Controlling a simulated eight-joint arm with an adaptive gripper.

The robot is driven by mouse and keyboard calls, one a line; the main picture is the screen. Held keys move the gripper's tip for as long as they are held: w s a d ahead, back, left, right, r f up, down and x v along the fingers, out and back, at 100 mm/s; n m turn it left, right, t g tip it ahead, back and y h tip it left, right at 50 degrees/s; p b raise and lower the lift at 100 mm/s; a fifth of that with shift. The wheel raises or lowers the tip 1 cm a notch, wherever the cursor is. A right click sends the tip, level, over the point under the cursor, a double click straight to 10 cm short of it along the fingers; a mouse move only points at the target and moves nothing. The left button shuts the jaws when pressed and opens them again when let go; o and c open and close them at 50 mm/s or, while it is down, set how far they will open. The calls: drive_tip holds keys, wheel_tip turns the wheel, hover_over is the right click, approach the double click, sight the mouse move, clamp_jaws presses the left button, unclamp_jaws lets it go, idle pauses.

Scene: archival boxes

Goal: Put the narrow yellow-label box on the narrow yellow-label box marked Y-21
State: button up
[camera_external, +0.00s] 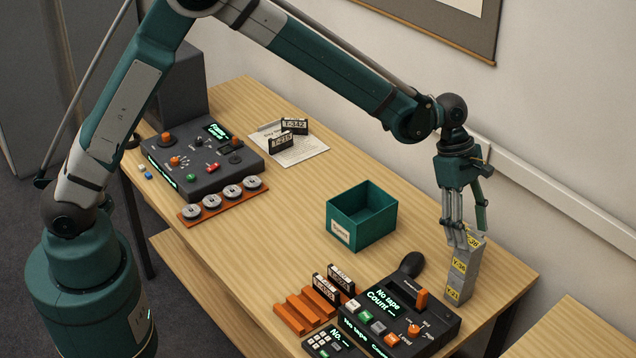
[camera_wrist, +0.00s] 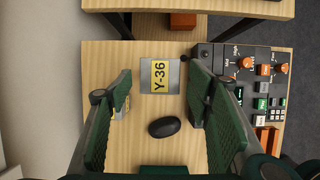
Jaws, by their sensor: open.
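The narrow grey box with yellow label Y-36 (camera_external: 459,266) sits upright on the narrow grey box with yellow label Y-21 (camera_external: 453,292), near the table's right end. Their sides look roughly flush. In the wrist view the Y-36 label (camera_wrist: 160,75) faces up, and the lower box is hidden beneath. My gripper (camera_external: 466,236) is open at the top of the stack, pointing down. In the wrist view its fingers are spread left and right of the Y-36 box's line, with visible gaps. Whether a finger touches the box in the external view is unclear.
A black control console (camera_external: 400,318) and dark mouse-shaped object (camera_external: 412,264) stand close left of the stack. An open green bin (camera_external: 362,218) is farther left. An orange rack (camera_external: 307,310) is at the front. The wall rail (camera_external: 560,192) runs behind.

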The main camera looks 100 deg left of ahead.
drive_tip(key=shift+v, duration=1.4)
drive_tip(key=shift+r, duration=0.1)
drive_tip(key=shift+s+d+r, duration=0.15)
drive_tip(key=shift+d, duration=0.05)
drive_tip(key=s+d+r+m+y, duration=0.1)
drive_tip(key=s+d+r+m, duration=0.3)
drive_tip(key=s+r, duration=0.25)
drive_tip(key=s+d+r+m+t, duration=0.1)
drive_tip(key=s+d+r+m, duration=0.45)
drive_tip(key=s, duration=0.25)
drive_tip(key=s+d+r+m+y, duration=0.1)
drive_tip(key=s+d+r+m, duration=0.25)
drive_tip(key=s+r, duration=0.4)
drive_tip(key=s+d+f+m+t, duration=0.1)
drive_tip(key=s+d+m, duration=0.2)
drive_tip(key=s+m, duration=0.4)
drive_tip(key=s+d+f+m+t+y, duration=0.1)
drive_tip(key=s+m, duration=0.6)
drive_tip(key=s, duration=1.3)
drive_tip(key=d+t, duration=0.1)
drive_tip(key=d, duration=0.1)
drive_tip(key=shift+d+f, duration=0.35)
drive_tip(key=shift+f, duration=0.05)
